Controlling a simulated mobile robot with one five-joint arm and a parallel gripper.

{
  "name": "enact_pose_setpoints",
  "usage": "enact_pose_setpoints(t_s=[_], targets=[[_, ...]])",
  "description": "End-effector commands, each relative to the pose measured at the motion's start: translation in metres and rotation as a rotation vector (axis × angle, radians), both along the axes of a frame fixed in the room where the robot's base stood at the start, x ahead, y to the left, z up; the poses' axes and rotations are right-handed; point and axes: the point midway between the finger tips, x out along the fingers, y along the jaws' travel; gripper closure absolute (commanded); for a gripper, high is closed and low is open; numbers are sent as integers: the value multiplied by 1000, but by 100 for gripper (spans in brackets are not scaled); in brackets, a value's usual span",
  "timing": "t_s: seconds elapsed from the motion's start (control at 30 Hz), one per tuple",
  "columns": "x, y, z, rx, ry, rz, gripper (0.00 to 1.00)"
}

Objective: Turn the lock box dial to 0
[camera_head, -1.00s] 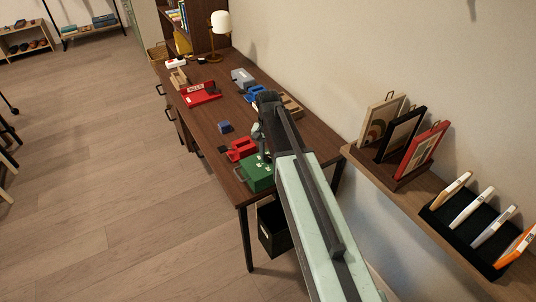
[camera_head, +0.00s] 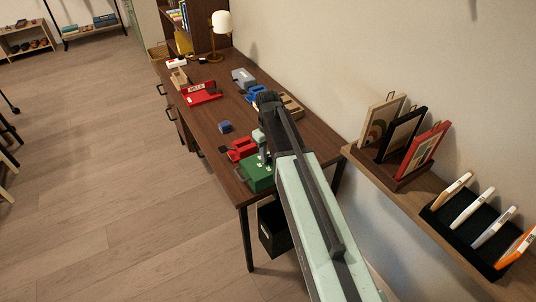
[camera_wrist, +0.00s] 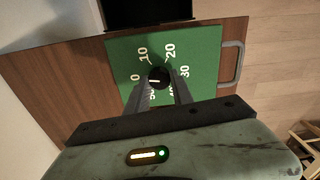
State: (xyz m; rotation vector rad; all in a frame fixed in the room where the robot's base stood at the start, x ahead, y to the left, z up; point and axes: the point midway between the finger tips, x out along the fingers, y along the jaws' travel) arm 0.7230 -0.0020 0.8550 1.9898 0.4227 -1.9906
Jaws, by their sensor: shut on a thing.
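The green lock box (camera_head: 255,177) sits at the near end of the wooden desk. In the wrist view its green face (camera_wrist: 205,42) carries white numbers from 0 to 50 around a dark round dial (camera_wrist: 158,73). The 0 is at the dial's left; 10 and 20 are above it. A short pale mark shows on the dial, but which number it points to is unclear. My gripper (camera_wrist: 159,84) is shut on the dial, one finger on each side. The fingers partly cover the lower numbers. In the head view my gripper (camera_head: 265,158) is over the box, mostly hidden by my arm.
A red object (camera_head: 240,149) lies just behind the box. A small blue block (camera_head: 225,127), a red tray (camera_head: 202,94) and a lamp (camera_head: 220,30) stand farther back on the desk (camera_head: 205,135). A shelf with frames (camera_head: 400,140) is at right.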

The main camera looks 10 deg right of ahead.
Motion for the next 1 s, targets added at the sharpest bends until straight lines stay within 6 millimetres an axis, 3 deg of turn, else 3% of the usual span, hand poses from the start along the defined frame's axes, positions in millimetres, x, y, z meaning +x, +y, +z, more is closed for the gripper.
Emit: enact_pose_setpoints(t_s=[0.3, 0.87, 0.9, 0.97, 1.0], targets=[[0, 0, 0, 0, -1, 128, 100], [0, 0, 0, 0, -1, 157, 100], [0, 1, 0, 0, -1, 156, 66], [0, 1, 0, 0, -1, 156, 50], [0, 1, 0, 0, -1, 156, 50]])
